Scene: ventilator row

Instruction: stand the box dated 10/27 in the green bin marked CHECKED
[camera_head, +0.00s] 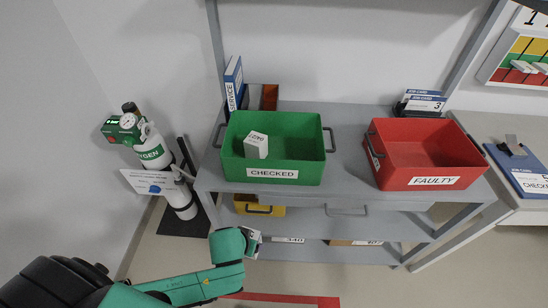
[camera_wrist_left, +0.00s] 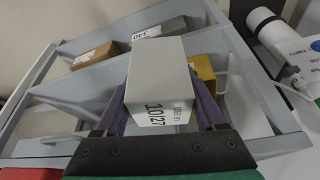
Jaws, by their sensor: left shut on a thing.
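My left gripper (camera_head: 247,241) is shut on a white box (camera_head: 254,243). In the left wrist view this box (camera_wrist_left: 157,72) sits between the two dark fingers, and its printed face reads 10/27. In the head view the gripper and box are in front of the shelf unit, lower in the picture than the green bin. The green bin (camera_head: 312,172) marked CHECKED stands on the top shelf. Another small white box (camera_head: 256,146) is inside it at the left; its print is too small to read. My right gripper is not in view.
A red bin (camera_head: 415,158) marked FAULTY stands right of the green bin on the same shelf (camera_head: 350,150). A yellow bin (camera_head: 262,210) is on a lower shelf. Oxygen cylinders (camera_head: 153,150) stand at the left. The green bin's middle and right are clear.

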